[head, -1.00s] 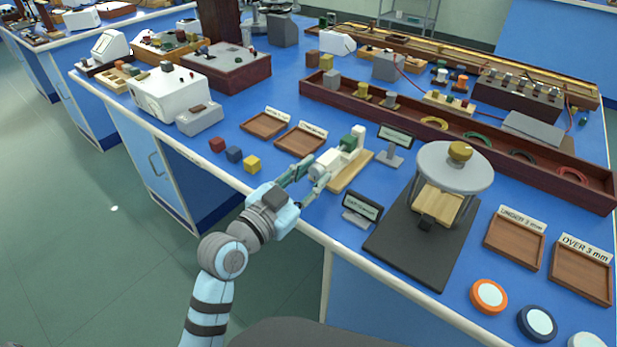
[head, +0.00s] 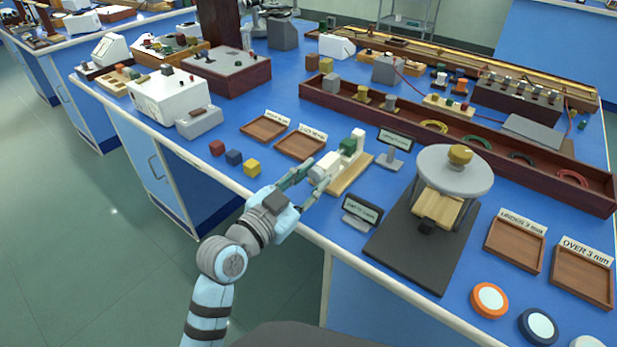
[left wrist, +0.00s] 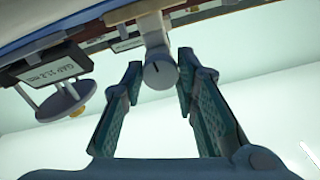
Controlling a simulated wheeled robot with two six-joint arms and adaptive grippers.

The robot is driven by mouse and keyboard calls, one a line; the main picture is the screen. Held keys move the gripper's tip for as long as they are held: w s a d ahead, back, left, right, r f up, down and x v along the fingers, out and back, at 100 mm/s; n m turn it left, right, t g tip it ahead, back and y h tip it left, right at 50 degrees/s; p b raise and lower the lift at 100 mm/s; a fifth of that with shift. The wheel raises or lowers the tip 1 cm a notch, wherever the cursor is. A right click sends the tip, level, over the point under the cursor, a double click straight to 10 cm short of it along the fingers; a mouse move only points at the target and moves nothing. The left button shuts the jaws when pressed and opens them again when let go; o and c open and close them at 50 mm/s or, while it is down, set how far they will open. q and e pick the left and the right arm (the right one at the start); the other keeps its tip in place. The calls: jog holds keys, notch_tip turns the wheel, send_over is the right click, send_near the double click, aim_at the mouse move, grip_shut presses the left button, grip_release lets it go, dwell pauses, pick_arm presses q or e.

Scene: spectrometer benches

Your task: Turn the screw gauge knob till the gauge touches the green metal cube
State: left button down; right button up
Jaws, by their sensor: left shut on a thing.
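The screw gauge (head: 327,166) is a pale body with a round knob on a wooden base (head: 350,177) near the bench's front edge. The green metal cube (head: 346,148) sits on it, beside the white end block (head: 358,138). Whether the gauge touches the cube cannot be told. My left gripper (head: 308,182) is at the knob end, with a finger on either side, and is shut on the knob. In the left wrist view the grey knob (left wrist: 160,71), with a dark mark, is between the fingertips (left wrist: 158,78). My right gripper is out of view.
A small dark display (head: 362,210) stands right of the gripper; another (head: 394,139) is behind it. In the left wrist view a display (left wrist: 50,70) reads about "GAP 12.2 mm". Red, blue and yellow cubes (head: 252,168) lie left. Wooden trays (head: 300,146) are behind; a round-topped instrument (head: 452,173) stands right.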

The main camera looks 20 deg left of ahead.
pick_arm(q)
jog(key=shift+r, duration=0.25)
jog(key=c, duration=1.2)
grip_release()
jog(key=shift+f, duration=0.15)
jog(key=shift+c, duration=0.2)
jog(key=shift+s+a, duration=0.15)
jog(key=shift+s, duration=0.05)
jog(key=v, duration=1.1)
jog(key=shift+s, duration=0.25)
jog(key=shift+f, duration=0.1)
